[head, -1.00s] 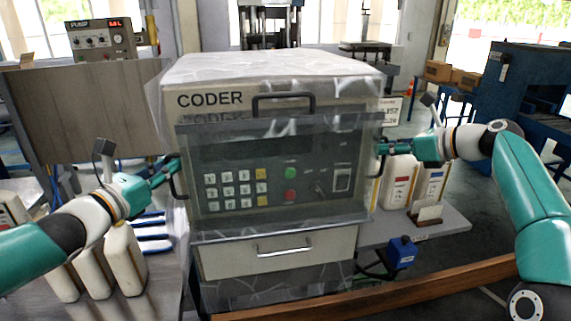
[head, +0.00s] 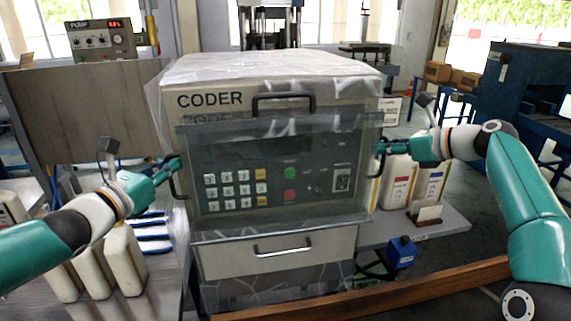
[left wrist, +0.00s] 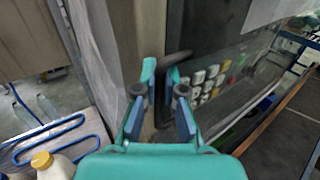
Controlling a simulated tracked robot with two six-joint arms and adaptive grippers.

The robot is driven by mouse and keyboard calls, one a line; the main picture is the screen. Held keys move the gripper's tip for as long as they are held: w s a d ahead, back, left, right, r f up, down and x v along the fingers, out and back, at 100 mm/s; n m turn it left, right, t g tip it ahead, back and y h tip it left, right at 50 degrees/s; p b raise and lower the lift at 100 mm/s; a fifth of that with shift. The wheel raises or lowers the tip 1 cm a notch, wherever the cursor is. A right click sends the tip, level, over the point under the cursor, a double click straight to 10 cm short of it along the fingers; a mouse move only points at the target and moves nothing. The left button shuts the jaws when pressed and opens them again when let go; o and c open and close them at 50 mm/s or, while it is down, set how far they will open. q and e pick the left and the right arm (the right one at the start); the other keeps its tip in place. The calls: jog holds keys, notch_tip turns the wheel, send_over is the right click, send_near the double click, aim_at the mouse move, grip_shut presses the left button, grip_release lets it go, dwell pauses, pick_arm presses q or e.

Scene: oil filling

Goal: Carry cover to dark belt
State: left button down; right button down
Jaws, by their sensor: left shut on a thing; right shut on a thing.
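The cover (head: 285,180) is a smoky see-through panel with a dark handle at each side. It stands upright in front of the coder (head: 268,68), with the keypad and buttons showing through it. I cannot tell whether it touches the coder. My left gripper (head: 172,164) is shut on the cover's left handle. In the left wrist view, the left gripper's fingers (left wrist: 161,90) close around that dark handle (left wrist: 176,57). My right gripper (head: 381,148) is shut on the cover's right handle, largely hidden by its fingers. I cannot make out the dark belt with certainty.
More containers (head: 397,180) stand on the right shelf (head: 452,222). A wooden beam (head: 400,286) crosses the front right. Blue machinery (head: 515,85) is at the back right.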

pick_arm(q)
jog(key=shift+r, duration=0.2)
pick_arm(e)
jog(key=shift+r, duration=0.2)
